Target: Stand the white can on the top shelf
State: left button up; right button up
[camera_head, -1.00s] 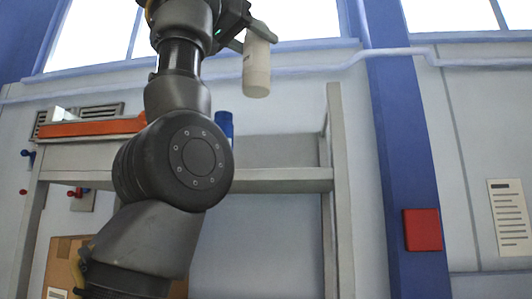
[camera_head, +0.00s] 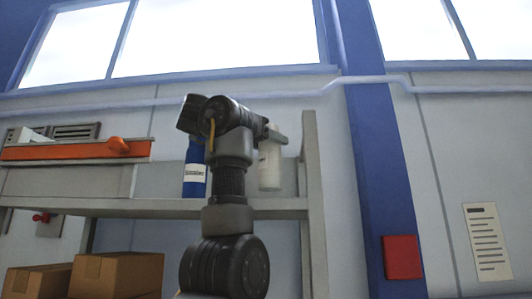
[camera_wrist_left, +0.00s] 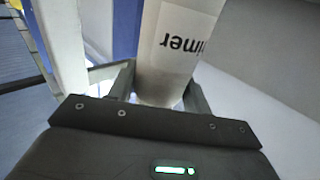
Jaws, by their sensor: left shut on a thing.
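The white can (camera_head: 269,166) is upright at the right part of the top shelf (camera_head: 120,207), near the right post. I cannot tell if its base touches the shelf board. My left gripper (camera_head: 274,139) is shut on the can's upper part, its wrist partly hiding it. In the left wrist view the can (camera_wrist_left: 178,50) fills the middle between the two fingers (camera_wrist_left: 160,92), with dark lettering showing upside down. My right gripper is not in view.
A blue can (camera_head: 194,172) stands on the shelf left of the white can, partly behind my arm. An orange level-like tool (camera_head: 75,151) lies at the shelf's left. Cardboard boxes (camera_head: 118,273) sit below. The shelf's right post (camera_head: 314,190) is close by.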

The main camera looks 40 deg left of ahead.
aim_at(260, 152)
pick_arm(q)
jog(key=shift+s+a+f, duration=0.1)
jog(key=shift+f, duration=0.35)
jog(key=shift+s+a+f, duration=0.1)
jog(key=shift+f, duration=0.3)
jog(key=shift+s+a+f, duration=0.1)
jog(key=shift+a+f, duration=0.05)
jog(key=shift+f, duration=0.2)
jog(key=shift+a+f, duration=0.1)
jog(key=shift+a, duration=0.05)
jog(key=shift+d, duration=0.3)
jog(key=shift+d+f+b, duration=0.15)
jog(key=shift+f+b, duration=0.05)
jog(key=shift+b, duration=0.35)
jog(key=o, duration=1.1)
jog(key=shift+c, duration=0.2)
jog(key=shift+o, duration=1.1)
jog(key=shift+a, duration=0.25)
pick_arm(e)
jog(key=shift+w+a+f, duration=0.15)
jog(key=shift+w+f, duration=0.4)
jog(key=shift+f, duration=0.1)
pick_arm(q)
jog(key=shift+r, duration=0.1)
